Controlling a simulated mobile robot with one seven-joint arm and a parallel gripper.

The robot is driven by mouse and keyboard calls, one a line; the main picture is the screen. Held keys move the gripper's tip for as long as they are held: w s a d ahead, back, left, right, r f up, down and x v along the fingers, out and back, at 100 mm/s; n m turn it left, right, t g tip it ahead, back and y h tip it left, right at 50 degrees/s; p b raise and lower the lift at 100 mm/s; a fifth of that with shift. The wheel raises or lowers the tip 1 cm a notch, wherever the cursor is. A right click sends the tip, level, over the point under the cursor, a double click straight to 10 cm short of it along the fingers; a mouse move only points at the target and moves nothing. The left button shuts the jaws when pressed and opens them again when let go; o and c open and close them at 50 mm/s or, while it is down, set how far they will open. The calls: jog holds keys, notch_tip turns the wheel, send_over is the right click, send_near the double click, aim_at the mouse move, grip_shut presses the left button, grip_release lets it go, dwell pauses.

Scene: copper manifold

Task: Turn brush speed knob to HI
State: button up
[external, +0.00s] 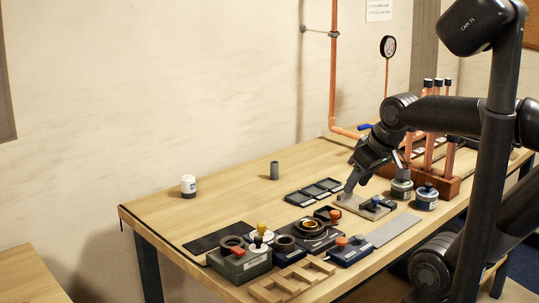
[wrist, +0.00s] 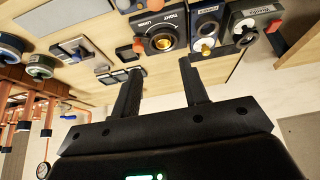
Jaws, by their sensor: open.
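No label reading brush speed or HI is legible, so I cannot tell which knob it is. Candidates in the external view are a dark box with an orange knob (external: 341,241), a grey box with a red knob (external: 238,251), and a plate with a dark blue-topped part (external: 376,203). The grey box's orange-red knob also shows at the wrist view's right (wrist: 272,25). My gripper (external: 350,190) is over the table beside the plate, its fingers pointing down. In the wrist view my gripper (wrist: 160,68) has its fingers apart with nothing between them.
A dark ring fixture (external: 308,228), marked TIGHT and LOOSEN in the wrist view (wrist: 163,40), stands among the devices. Two jars (external: 426,198) and copper pipes (external: 429,150) stand at right. A wooden rack (external: 290,283) lies at the front edge. The table's back left is mostly clear.

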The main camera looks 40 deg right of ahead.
jog(key=w+a+r+n+g, duration=0.1)
jog(key=w+a+n+g, duration=0.2)
jog(key=w+a, duration=0.4)
jog(key=n+g, duration=0.3)
jog(key=n, duration=0.1)
send_near(258, 237)
notch_tip(258, 237, down, 9)
jog(key=shift+s+r, duration=0.15)
jog(key=shift+r, duration=0.05)
grip_shut()
